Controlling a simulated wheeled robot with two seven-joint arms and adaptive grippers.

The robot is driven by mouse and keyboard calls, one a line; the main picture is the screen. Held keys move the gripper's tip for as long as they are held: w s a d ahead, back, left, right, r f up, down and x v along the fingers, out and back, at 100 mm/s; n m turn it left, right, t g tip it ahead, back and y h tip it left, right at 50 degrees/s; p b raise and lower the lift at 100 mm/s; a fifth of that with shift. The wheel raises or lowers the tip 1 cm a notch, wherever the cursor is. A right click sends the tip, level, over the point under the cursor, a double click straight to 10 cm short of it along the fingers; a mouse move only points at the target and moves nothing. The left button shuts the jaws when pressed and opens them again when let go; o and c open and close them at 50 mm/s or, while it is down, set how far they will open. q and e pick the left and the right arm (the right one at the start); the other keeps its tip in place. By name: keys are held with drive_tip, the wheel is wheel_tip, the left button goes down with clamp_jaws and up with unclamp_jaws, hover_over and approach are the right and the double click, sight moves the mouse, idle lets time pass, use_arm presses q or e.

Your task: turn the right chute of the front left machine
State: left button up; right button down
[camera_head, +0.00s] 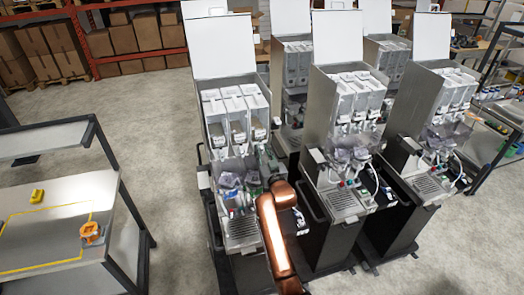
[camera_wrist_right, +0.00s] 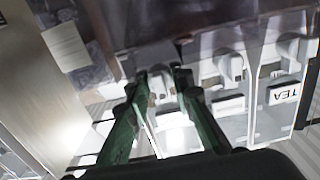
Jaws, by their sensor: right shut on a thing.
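The front left machine (camera_head: 218,48) stands with its lid raised and three canisters side by side. Its right chute (camera_head: 259,134) is at the foot of the right canister, just above my right gripper (camera_head: 266,158). In the right wrist view, my green fingers (camera_wrist_right: 160,88) close from both sides on a pale chute (camera_wrist_right: 158,76) below a canister. How far the chute is turned is hard to tell. My right arm partly covers the machine's lower right front. My left gripper is not in view.
Other machines stand close to the right and behind. A label reading TEA (camera_wrist_right: 284,94) is on a neighbouring canister in the wrist view. A table (camera_head: 60,190) at left holds a yellow block (camera_head: 37,195) and an orange object (camera_head: 91,232). Open floor lies between.

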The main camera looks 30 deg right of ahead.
drive_tip(key=shift+f, duration=0.1)
drive_tip(key=c, duration=2)
unclamp_jaws()
drive_tip(key=shift+c, duration=0.2)
drive_tip(key=shift+s, duration=0.1)
drive_tip(key=v, duration=1.1)
drive_tip(key=shift+s+a, duration=0.2)
drive_tip(key=shift+s, duration=0.2)
